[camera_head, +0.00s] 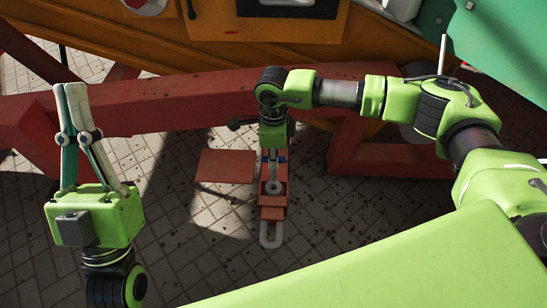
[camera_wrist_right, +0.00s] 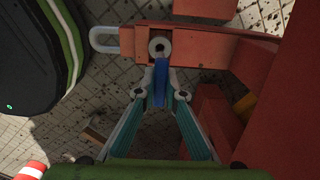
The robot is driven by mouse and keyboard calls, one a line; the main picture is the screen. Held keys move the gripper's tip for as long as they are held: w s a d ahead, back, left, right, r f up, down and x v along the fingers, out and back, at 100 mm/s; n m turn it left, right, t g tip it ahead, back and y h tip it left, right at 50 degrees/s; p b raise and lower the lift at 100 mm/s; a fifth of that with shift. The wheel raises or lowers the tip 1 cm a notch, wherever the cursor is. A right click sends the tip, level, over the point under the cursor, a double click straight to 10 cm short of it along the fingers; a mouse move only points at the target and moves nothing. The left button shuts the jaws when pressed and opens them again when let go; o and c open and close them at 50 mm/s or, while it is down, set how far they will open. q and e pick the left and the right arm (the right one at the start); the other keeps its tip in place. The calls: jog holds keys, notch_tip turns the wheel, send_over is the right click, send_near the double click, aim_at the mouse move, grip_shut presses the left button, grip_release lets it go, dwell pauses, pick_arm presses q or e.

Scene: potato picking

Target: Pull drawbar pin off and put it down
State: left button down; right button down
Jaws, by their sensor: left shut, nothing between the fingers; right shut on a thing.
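The red drawbar (camera_head: 272,210) runs down the middle of the head view and ends in a pale metal loop (camera_head: 270,238). A round grey ring (camera_head: 274,187) sits in its channel and also shows in the right wrist view (camera_wrist_right: 159,47). My right gripper (camera_head: 272,163) is above the drawbar, close to this ring. In the wrist view, its fingers (camera_wrist_right: 160,72) are shut on the blue part of the drawbar pin (camera_wrist_right: 160,88). Whether the pin's lower end is still in the drawbar is hidden. My left gripper (camera_head: 70,88) is shut, empty and raised at the left.
A red beam (camera_head: 180,111) crosses behind the drawbar, with an orange machine (camera_head: 350,50) beyond. A flat red plate (camera_head: 226,166) lies left of the drawbar. The tiled floor (camera_head: 185,215) has free room at the left, with scattered dark specks.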

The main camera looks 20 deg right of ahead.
jog(key=shift+r+p, duration=0.4)
jog(key=shift+r, duration=0.25)
jog(key=shift+r+p, duration=0.4)
jog(key=shift+r, duration=0.2)
pick_arm(q)
jog(key=w+f+g+y, duration=0.1)
jog(key=w+f+g, duration=0.4)
jog(key=f, duration=0.3)
jog(key=shift+w+d+y, duration=0.4)
jog(key=shift+w, duration=0.35)
pick_arm(e)
jog(key=shift+r, duration=0.3)
jog(key=shift+r+p, duration=0.15)
jog(key=shift+p, duration=0.15)
jog(key=shift+r+p, duration=0.4)
jog(key=shift+r, duration=0.2)
jog(key=shift+r+p, duration=0.35)
jog(key=shift+r, duration=0.15)
pick_arm(q)
notch_tip(320, 180, down, 10)
jog(key=w+g+y, duration=0.1)
jog(key=g+y, duration=0.1)
jog(key=g, duration=0.3)
jog(key=shift+w+a+r, duration=0.15)
jog(key=shift+w+a, duration=0.05)
jog(key=shift+a, duration=0.25)
pick_arm(e)
jog(key=shift+r, duration=0.25)
